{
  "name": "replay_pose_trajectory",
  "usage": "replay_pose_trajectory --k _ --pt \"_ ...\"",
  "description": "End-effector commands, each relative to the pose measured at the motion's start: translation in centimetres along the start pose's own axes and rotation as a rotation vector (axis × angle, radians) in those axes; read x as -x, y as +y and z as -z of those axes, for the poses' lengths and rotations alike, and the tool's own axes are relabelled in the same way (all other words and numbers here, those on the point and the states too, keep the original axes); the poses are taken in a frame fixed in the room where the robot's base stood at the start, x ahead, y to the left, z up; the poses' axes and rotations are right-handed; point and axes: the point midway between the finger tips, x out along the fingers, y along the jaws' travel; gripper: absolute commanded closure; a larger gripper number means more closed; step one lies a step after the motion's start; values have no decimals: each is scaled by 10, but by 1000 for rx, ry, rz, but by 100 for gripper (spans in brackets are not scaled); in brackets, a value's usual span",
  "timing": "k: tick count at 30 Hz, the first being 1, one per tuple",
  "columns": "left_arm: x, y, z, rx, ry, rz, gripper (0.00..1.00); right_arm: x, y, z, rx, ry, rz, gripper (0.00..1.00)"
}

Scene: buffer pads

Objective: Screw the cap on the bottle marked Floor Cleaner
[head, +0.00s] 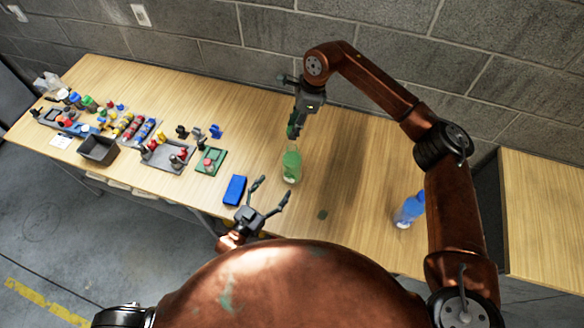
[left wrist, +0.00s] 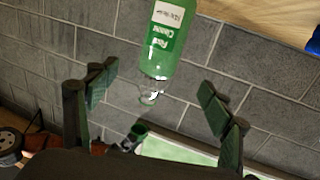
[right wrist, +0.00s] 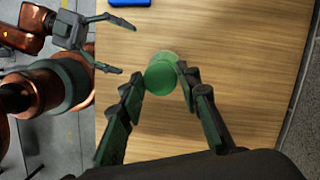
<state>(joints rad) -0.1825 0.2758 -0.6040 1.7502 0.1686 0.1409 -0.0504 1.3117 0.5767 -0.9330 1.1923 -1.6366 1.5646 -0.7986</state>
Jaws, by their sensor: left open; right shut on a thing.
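The green bottle (head: 291,167) stands upright near the middle of the table. Its label, reading "Floor Cleaner", shows upside down in the left wrist view (left wrist: 168,38), with the clear neck bare. My right gripper (head: 293,132) points down right above it. In the right wrist view its fingertips (right wrist: 160,76) are shut on a round green cap (right wrist: 158,78).
A blue box (head: 235,189) lies left of my left gripper. A blue bottle (head: 408,211) stands at the right. Trays with small coloured parts and a dark bin (head: 98,150) fill the left side. A grey wall stands behind.

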Motion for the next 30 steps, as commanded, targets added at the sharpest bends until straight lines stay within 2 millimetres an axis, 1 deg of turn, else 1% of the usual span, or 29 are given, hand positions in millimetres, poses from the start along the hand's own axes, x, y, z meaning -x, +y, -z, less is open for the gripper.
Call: replay_pose_trajectory --k 4,8,11,15,21,25,30 --pt "-2 0 0 0 0 1 26 0 0 0 0 0 0 77" --pt "-13 0 0 1 0 1 26 0 0 0 0 0 0 77" --pt "-28 0 0 0 0 1 26 0 0 0 0 0 0 77" --pt "-55 0 1 0 2 0 26 0 0 0 0 0 0 77" --pt "-90 0 0 0 -1 0 26 0 0 0 0 0 0 77" --pt "-107 0 0 -1 -1 0 26 0 0 0 0 0 0 77" --pt "-118 0 0 1 -1 1 26 0 0 0 0 0 0 77"
